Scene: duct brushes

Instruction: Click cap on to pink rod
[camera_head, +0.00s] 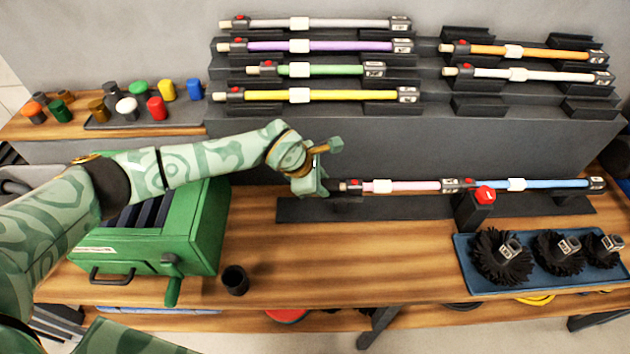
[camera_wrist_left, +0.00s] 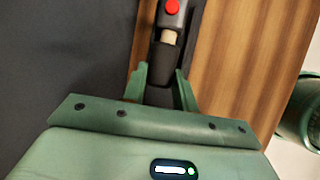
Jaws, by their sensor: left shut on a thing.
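The pink rod (camera_head: 415,187) lies level on a dark rack at the middle of the bench, its pale tip and red button (camera_wrist_left: 172,6) toward the left. My left gripper (camera_head: 326,187) is at that left end. In the left wrist view, the fingers of my left gripper (camera_wrist_left: 162,85) are shut on a dark cap (camera_wrist_left: 158,68). The cap is in line with the rod, right at its pale tip (camera_wrist_left: 168,38). Part of the tip still shows between cap and rod body; I cannot tell how far it is inside. My right gripper is out of view.
A blue rod (camera_head: 545,184) continues the line rightward, behind a red-topped black post (camera_head: 483,197). Several rods rest on the stepped rack behind. Loose coloured caps (camera_head: 157,108) stand at back left. A green machine (camera_head: 195,235), a dark cup (camera_head: 235,280) and a brush tray (camera_head: 480,283) flank clear bench.

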